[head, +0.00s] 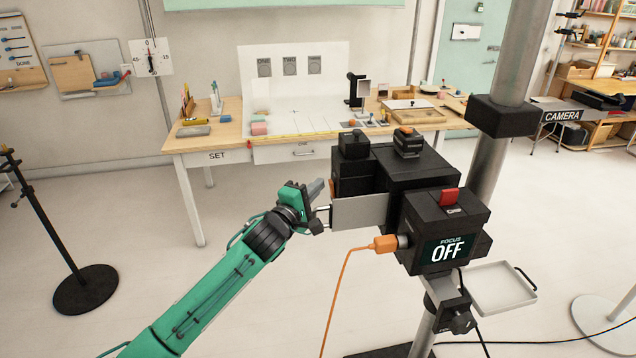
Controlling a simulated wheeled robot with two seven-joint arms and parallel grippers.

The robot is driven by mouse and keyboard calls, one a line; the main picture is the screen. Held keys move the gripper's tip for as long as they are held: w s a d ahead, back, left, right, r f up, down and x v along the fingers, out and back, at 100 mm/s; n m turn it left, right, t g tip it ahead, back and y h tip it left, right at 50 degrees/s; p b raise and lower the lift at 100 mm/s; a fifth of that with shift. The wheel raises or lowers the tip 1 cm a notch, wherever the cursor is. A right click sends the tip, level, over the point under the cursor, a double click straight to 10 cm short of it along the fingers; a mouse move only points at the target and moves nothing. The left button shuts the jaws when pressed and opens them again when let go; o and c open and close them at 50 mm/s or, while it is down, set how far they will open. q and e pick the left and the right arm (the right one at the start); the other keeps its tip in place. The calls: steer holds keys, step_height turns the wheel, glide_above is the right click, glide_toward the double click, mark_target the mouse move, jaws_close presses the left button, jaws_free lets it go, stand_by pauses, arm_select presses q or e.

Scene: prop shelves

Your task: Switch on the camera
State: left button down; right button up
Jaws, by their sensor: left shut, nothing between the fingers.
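The black camera (385,165) stands on a grey post in the middle right of the head view. Its near box carries a screen (447,249) that reads "FOCUS OFF" and a red switch (449,195) on top. An orange plug (384,244) with a hanging cable sits in the box's left side. A grey plate (359,212) sticks out from the camera's left side. My left gripper (318,190) is shut and empty, just left of the camera and this plate. I cannot tell whether it touches them. My right gripper is out of view.
A wooden table (220,148) labelled SET stands behind the camera with several small props. A black-based stand (85,289) is at the left. A grey tray (492,287) is at the camera's lower right. The floor between the stand and my arm is clear.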

arm_select(q)
steer(key=shift+w+d, duration=0.1)
steer(key=shift+d, duration=0.2)
steer(key=shift+d+r+p, duration=0.2)
steer(key=shift+r+p, duration=0.25)
steer(key=shift+p, duration=0.6)
steer(key=shift+f+m+g, duration=0.25)
steer(key=shift+m+g, duration=0.05)
